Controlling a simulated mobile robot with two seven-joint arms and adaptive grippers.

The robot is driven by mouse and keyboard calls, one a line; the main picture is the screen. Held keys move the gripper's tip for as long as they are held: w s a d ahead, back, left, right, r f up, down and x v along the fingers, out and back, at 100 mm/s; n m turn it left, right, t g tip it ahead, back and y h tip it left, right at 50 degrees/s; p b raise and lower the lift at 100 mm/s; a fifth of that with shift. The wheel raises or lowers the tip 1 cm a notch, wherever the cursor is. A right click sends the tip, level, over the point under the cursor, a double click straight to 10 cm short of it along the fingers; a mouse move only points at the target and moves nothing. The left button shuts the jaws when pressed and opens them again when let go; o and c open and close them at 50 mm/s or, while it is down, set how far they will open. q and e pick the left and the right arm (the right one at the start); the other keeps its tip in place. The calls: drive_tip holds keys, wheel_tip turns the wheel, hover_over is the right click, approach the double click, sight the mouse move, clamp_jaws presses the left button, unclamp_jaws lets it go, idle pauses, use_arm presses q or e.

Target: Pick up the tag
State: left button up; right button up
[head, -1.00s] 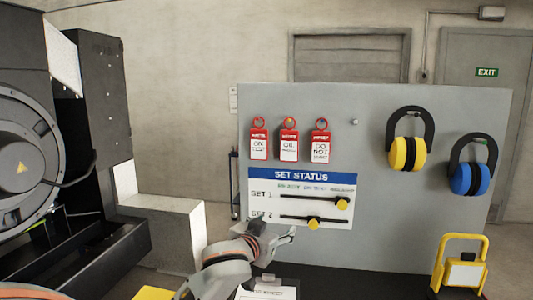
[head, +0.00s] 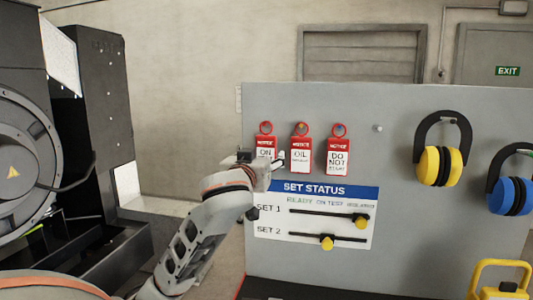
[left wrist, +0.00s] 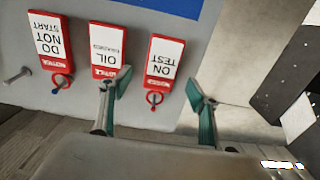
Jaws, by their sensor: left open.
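Three red-and-white notice tags hang by red rings in a row on a grey board. The left tag reads ON TEST (left wrist: 165,60), the middle one OIL (head: 301,156) and the right one DO NOT START (head: 339,157). My left gripper (head: 279,160) is at the ON TEST tag (head: 265,146) and covers its lower part in the head view. In the left wrist view, which is upside down, my open green fingers (left wrist: 153,98) stand either side of that tag, one overlapping the OIL tag. I cannot tell their depth from the board. My right gripper is out of view.
A SET STATUS panel (head: 316,222) with yellow slider knobs is below the tags. A bare peg (head: 378,128) and yellow (head: 439,165) and blue (head: 514,195) ear defenders are to the right. A dark genset (head: 100,110) stands at left.

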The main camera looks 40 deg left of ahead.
sight(266, 152)
use_arm(q)
drive_tip(key=x, duration=0.4)
drive_tip(key=shift+a, duration=0.25)
drive_tip(key=shift+w+p, duration=0.3)
drive_tip(key=shift+w, duration=0.05)
drive_tip(key=shift+c, duration=0.3)
drive_tip(key=c, duration=1)
drive_tip(key=shift+c, duration=0.2)
